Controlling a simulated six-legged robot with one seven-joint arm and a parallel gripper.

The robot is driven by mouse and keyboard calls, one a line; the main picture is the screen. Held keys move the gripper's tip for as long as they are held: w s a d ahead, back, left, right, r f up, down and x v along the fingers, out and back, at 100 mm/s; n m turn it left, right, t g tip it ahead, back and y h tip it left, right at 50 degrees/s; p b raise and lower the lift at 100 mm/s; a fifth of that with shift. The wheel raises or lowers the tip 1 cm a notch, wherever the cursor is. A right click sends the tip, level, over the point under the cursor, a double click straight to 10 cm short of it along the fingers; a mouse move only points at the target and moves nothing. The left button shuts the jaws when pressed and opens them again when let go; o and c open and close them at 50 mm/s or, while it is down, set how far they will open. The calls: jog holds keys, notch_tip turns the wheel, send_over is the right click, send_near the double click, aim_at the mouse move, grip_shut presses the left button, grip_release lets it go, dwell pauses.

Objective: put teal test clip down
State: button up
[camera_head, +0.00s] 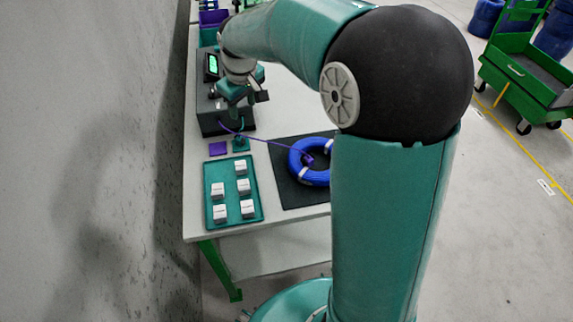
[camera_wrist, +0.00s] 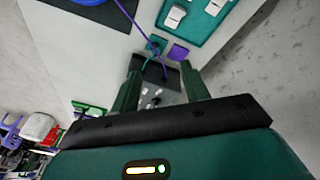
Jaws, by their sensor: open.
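The teal test clip (camera_head: 241,144) rests on the white table, beside a flat purple square (camera_head: 218,148) and in front of the dark tester box (camera_head: 209,121). It also shows in the wrist view (camera_wrist: 152,47), small and partly unclear, with a teal lead running from the tester. My gripper (camera_head: 246,101) is above the tester's front. In the wrist view my gripper (camera_wrist: 161,84) is open, its fingers apart with nothing held between them. The tester's front panel (camera_wrist: 165,95) shows below and between the fingers.
A purple lead (camera_head: 262,139) runs from the tester to a purple clip (camera_head: 307,159) at the blue cable coil (camera_head: 296,168) on a black mat (camera_head: 289,196). A teal tray (camera_head: 231,171) holds several white blocks. A wall stands close at left.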

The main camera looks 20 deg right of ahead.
jog(key=s+r+m+t, duration=0.1)
jog(key=s+r+m, duration=0.1)
jog(key=s, duration=1.2)
jog(key=s+r+m+t, duration=0.1)
jog(key=s+r+m, duration=0.2)
jog(key=s, duration=1.1)
jog(key=shift+r+t, duration=0.35)
jog(key=shift+t, duration=0.05)
jog(key=shift+d, duration=0.2)
